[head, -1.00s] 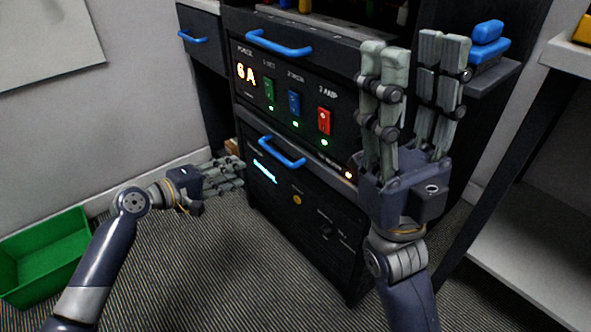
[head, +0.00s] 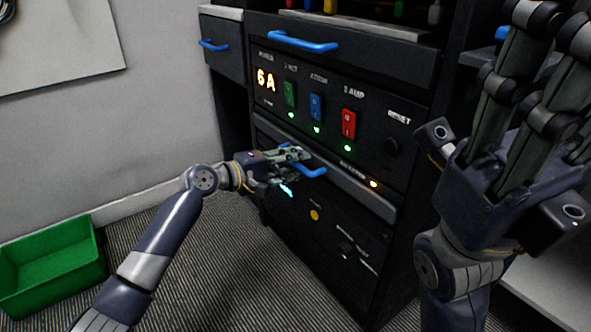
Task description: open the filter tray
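The lower front of the black cabinet has a dark panel with a blue bar handle (head: 312,172), which I take to be the filter tray (head: 362,192); its small label is too blurred to read. The tray front looks flush with the cabinet. My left gripper (head: 297,156) is at this handle, its fingers over the handle's left part. Whether the fingers are closed around the bar cannot be made out. My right gripper (head: 540,62) is raised at the right, close to the camera, with its fingers spread apart and nothing between them.
An upper blue handle (head: 303,42) and a side drawer (head: 224,45) sit higher. A green bin (head: 52,264) stands on the floor at left.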

